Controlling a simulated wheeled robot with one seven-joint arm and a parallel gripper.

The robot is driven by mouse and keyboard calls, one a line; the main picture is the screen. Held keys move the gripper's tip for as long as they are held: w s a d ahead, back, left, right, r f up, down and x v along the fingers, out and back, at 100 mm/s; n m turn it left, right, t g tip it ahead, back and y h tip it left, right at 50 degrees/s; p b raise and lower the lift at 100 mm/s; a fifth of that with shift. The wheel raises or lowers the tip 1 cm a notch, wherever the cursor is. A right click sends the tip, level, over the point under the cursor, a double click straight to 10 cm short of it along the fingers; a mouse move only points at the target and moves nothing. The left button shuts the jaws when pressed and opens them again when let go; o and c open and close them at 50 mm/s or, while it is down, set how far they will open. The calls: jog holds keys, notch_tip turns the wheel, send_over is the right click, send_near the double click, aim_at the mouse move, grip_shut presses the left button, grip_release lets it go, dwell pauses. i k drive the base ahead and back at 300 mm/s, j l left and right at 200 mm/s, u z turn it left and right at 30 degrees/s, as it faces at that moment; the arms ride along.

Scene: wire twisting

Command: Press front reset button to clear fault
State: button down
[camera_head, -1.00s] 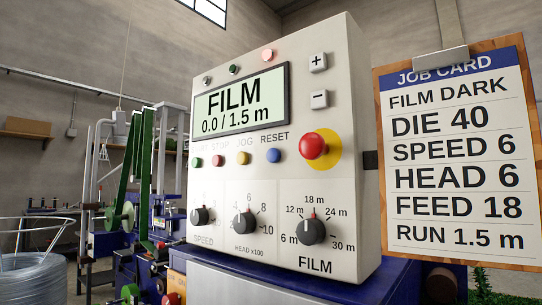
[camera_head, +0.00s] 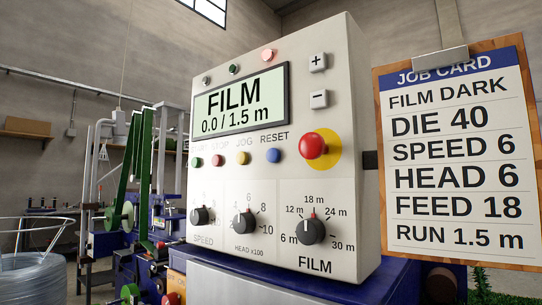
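The blue reset button (camera_head: 273,155) sits on the front of the white control box (camera_head: 340,200), under the printed word RESET. To its left in the same row are a yellow JOG button (camera_head: 243,158), a red STOP button (camera_head: 217,160) and a green button (camera_head: 197,162). The display (camera_head: 240,102) reads FILM and 0.0 / 1.5 m. A large red mushroom button (camera_head: 313,146) on a yellow disc is to the right of the reset button. My gripper is not in view.
Three black knobs, including the FILM knob (camera_head: 311,231), line the lower panel. Plus (camera_head: 318,62) and minus (camera_head: 319,99) keys are at upper right. A job card (camera_head: 455,150) on a clipboard hangs to the right. A wire coil (camera_head: 35,278) is at lower left.

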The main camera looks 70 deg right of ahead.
aim_at(273, 155)
jog(key=i+l, duration=0.1)
jog(key=i, duration=0.45)
jog(key=i+l, duration=0.1)
jog(key=i, duration=0.45)
jog(key=z, duration=2.75)
jog(key=j, duration=0.1)
